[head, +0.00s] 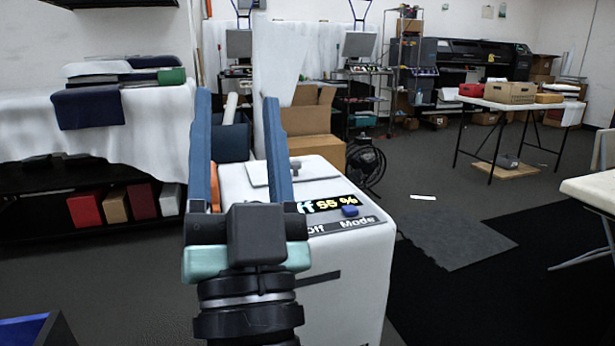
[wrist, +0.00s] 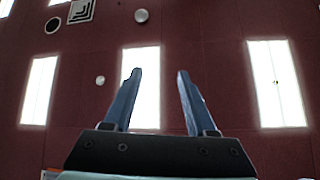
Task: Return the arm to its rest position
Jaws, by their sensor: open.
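My gripper (head: 237,95) points up in the middle of the head view, in front of a white machine. Its two blue fingers are apart with nothing between them. In the wrist view my gripper (wrist: 156,72) is also open and empty, with the red-brown ceiling and bright light panels behind it. My dark wrist and teal collar show below the fingers in the head view. The arm and fingers hide part of the machine.
The white machine (head: 345,270) with a labelled panel stands close behind my gripper. A cloth-covered table (head: 150,140) is at left, a folding table (head: 520,104) at back right. A blue bin (head: 38,330) is at lower left. Dark floor (head: 490,290) is open at right.

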